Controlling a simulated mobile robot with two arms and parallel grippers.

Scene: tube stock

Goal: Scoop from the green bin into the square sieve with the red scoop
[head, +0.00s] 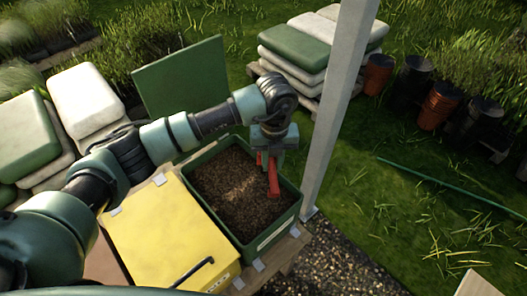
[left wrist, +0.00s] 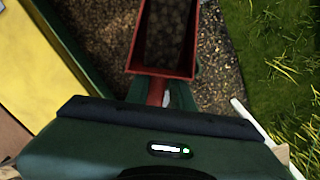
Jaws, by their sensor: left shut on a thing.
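The green bin (head: 289,217) stands open, with brown granular material (head: 225,185) in it. My left gripper (head: 271,152) is over the bin's right part, pointing down, shut on the red scoop (head: 273,178). In the left wrist view the red scoop (left wrist: 163,73) extends away from the gripper (left wrist: 160,100), and dark lumpy material lies inside it. I cannot tell whether the scoop touches the material in the bin. The square sieve is not seen in these views. My right gripper is not in view.
A yellow box (head: 150,235) with a black handle stands left of the bin. A grey post (head: 335,100) rises close to the bin's right side. A green panel (head: 180,85) stands behind. Sacks (head: 295,50) and pots (head: 440,105) are farther back on grass.

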